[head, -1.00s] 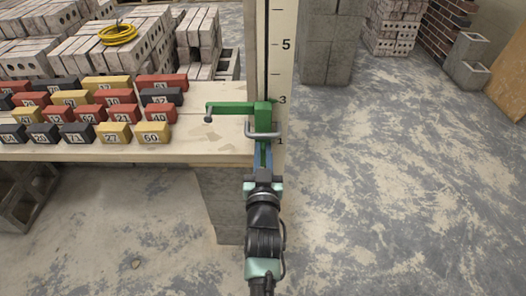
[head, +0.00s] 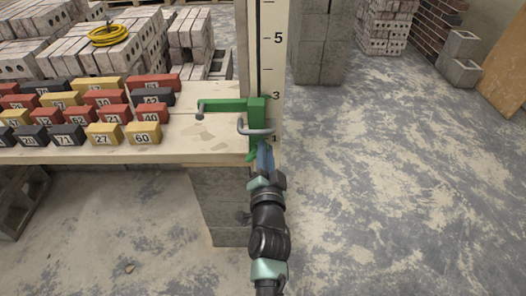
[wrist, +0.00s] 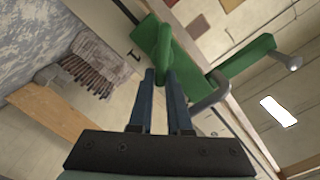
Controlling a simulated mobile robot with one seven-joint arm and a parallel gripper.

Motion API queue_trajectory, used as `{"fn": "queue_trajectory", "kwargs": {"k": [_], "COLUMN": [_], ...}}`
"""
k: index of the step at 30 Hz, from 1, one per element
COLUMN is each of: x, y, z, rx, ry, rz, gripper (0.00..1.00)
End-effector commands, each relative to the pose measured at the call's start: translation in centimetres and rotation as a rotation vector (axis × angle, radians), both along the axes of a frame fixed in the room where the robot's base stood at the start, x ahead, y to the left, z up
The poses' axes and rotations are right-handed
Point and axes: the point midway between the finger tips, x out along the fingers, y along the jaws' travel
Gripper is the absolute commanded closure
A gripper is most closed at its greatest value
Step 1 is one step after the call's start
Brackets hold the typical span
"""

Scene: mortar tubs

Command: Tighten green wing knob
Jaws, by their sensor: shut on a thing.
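A green clamp (head: 256,112) sits at the right end of the wooden plank, against the tall measuring board. Its green arm reaches left over the plank and has a grey bar handle (head: 256,131) on its front. The green wing knob (head: 251,156) is under the clamp body, partly hidden by my fingers in the head view. My gripper (head: 264,150) comes up from below and its blue fingers are shut on the knob. In the wrist view, the two fingers (wrist: 160,78) are close together around the green knob (wrist: 164,45).
Several numbered red, yellow and dark blocks (head: 101,98) stand in rows on the wooden plank (head: 195,150) to the left. The white measuring board (head: 277,60) rises behind the clamp. Grey block piers (head: 222,205) support the plank. The floor to the right is open.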

Motion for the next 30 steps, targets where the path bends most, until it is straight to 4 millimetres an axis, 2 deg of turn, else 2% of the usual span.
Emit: {"fn": "queue_trajectory", "kwargs": {"k": [18, 30], "x": [0.0, 0.0], "y": [-0.6, -0.7], "z": [-1.4, -1.8], "rx": [0.552, 0.735], "ry": [0.001, 0.001], "rz": [0.0, 0.001], "gripper": [1.0, 1.0]}}
